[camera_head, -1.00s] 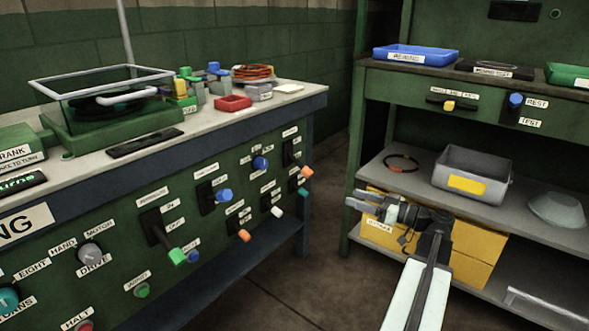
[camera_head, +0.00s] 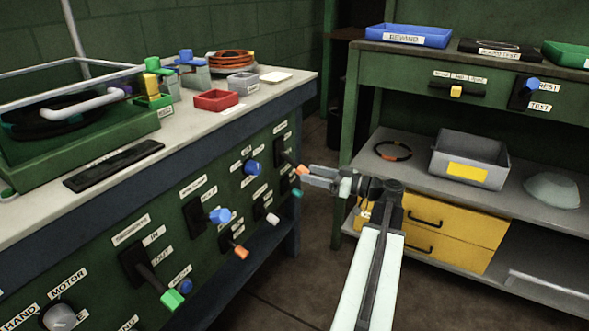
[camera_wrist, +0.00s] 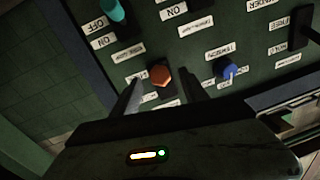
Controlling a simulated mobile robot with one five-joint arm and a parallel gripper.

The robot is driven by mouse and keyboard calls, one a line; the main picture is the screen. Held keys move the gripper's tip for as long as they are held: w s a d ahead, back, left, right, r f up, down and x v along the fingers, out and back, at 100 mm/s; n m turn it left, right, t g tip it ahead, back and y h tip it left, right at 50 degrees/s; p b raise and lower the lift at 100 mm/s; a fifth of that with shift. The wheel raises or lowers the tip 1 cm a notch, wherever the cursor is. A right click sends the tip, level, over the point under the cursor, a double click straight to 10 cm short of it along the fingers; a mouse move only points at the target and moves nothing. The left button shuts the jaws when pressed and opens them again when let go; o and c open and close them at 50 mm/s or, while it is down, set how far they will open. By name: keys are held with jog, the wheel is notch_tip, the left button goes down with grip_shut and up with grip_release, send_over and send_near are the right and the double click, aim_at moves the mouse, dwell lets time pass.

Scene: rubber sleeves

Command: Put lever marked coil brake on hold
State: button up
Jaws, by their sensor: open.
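Several levers stick out of the green bench front. An orange-tipped lever (camera_head: 302,169) is at its far upper right. My gripper (camera_head: 307,176) is open at this tip. In the wrist view the orange tip (camera_wrist: 160,76) shows between the finger ends, with no clear sign of contact. A blue-tipped lever (camera_head: 218,215) and a green-tipped lever (camera_head: 172,299) stand further left. The coil brake nameplate is too small to read. Two labels beside a black lever plate (camera_wrist: 302,30) at the wrist view's right edge seem to read FREE and HOLD.
A blue knob (camera_head: 252,168) and small teal (camera_head: 297,192), white (camera_head: 272,218) and orange (camera_head: 241,253) handles crowd the panel near the levers. A shelf unit (camera_head: 345,190) with yellow drawers (camera_head: 430,228) stands right of my arm. Open floor lies between.

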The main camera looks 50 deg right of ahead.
aim_at(293, 164)
jog(key=x, duration=0.6)
jog(key=shift+a, duration=0.1)
jog(key=shift+c, duration=0.3)
grip_shut()
jog(key=shift+w+r, duration=0.1)
jog(key=shift+w, duration=0.05)
dwell(0.8)
